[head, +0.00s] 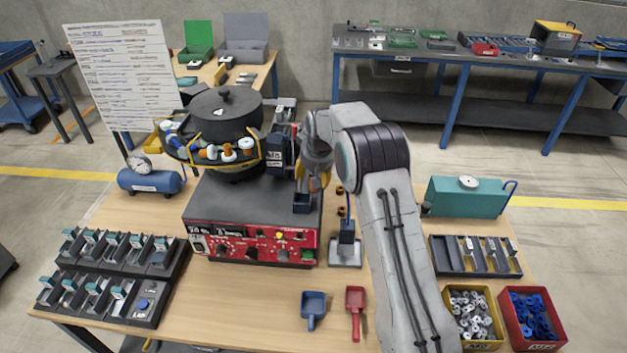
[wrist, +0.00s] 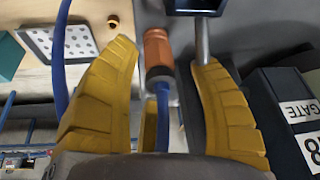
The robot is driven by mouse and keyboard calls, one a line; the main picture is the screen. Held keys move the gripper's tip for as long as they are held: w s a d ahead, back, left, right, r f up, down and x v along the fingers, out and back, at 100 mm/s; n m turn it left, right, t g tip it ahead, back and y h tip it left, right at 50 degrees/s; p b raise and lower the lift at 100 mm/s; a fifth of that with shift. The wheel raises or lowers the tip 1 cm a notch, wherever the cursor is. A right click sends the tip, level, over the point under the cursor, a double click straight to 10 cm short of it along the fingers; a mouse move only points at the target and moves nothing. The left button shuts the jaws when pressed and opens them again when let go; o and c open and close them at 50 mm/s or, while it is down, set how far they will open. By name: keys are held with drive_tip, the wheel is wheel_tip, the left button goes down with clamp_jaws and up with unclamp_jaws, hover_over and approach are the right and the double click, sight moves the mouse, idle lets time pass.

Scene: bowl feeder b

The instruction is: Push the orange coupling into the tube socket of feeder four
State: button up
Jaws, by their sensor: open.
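The orange coupling (wrist: 157,48) shows in the wrist view, with a dark collar and a blue tube (wrist: 162,112) running back from it between my fingers. My gripper (wrist: 167,60) has its yellow fingers apart, one on each side of the coupling, with a visible gap to the left finger. A grey metal pipe (wrist: 203,42) stands close to the right finger, below a dark blue box (wrist: 195,5). I cannot tell whether this pipe is the tube socket. In the head view my gripper (head: 316,181) is beside the feeder (head: 250,236); the coupling cannot be made out there.
In the wrist view a dark block marked GATE (wrist: 262,98) is right of the right finger. In the head view, a blue scoop (head: 313,304) and red scoop (head: 355,299) lie at the table front. Yellow (head: 491,344) and red (head: 541,345) bins stand at right.

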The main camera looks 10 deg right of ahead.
clamp_jaws()
idle(0.4)
drive_tip(key=shift+r, duration=0.15)
